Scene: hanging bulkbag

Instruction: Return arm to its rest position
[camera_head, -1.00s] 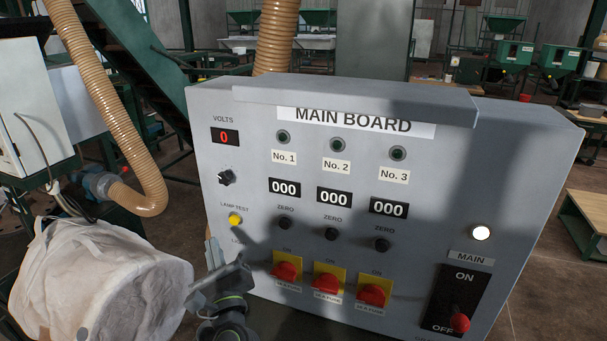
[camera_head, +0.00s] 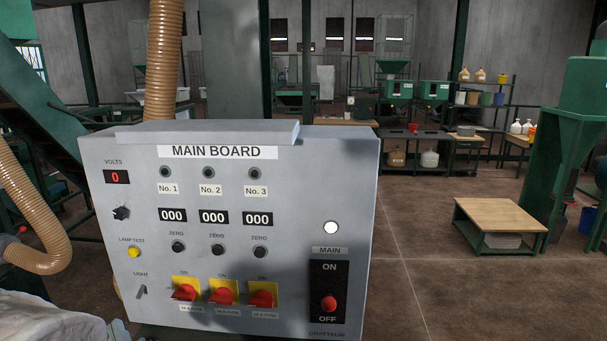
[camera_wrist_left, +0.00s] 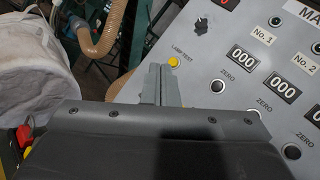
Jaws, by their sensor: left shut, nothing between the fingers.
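My left gripper (camera_head: 118,330) shows only as a small grey tip at the bottom left of the head view, beside the lower left edge of the main board (camera_head: 364,180). In the left wrist view its two grey fingers (camera_wrist_left: 163,84) are together, with nothing between them. There they lie in line with the panel's left part, just left of the yellow lamp test button (camera_wrist_left: 173,62). I cannot tell whether they touch the panel. My right gripper is out of view.
A white bag (camera_head: 50,318) is at the bottom left, under a tan ribbed hose (camera_head: 35,225). The board carries red switches (camera_head: 223,296) and a main switch (camera_head: 329,303). Open floor (camera_head: 430,290) and a low wooden table (camera_head: 498,215) are to the right.

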